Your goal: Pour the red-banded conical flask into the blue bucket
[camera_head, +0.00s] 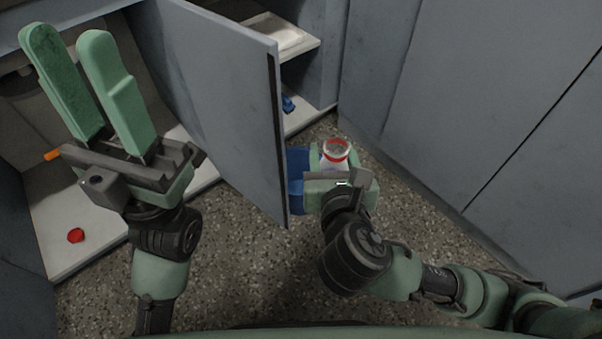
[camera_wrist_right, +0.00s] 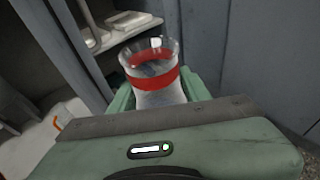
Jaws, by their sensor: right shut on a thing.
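The red-banded conical flask (camera_head: 335,157) is held upright by my right gripper (camera_head: 336,170). In the right wrist view the flask (camera_wrist_right: 155,78) stands between the green fingers, clear glass with a red band and greyish contents in its lower part. The blue bucket (camera_head: 297,178) is on the floor in the head view, partly hidden by the open cabinet door and my right gripper. The flask appears over or beside the bucket's right side; which one I cannot tell. My left gripper (camera_head: 92,90) is open and empty, raised at the upper left.
An open grey cabinet door (camera_head: 230,90) stands between my two arms, close to the bucket. A red object (camera_head: 75,235) and an orange object (camera_head: 53,155) lie in the left cabinet. A blue item (camera_head: 288,104) sits on a low shelf. Speckled floor (camera_head: 260,280) is clear in front.

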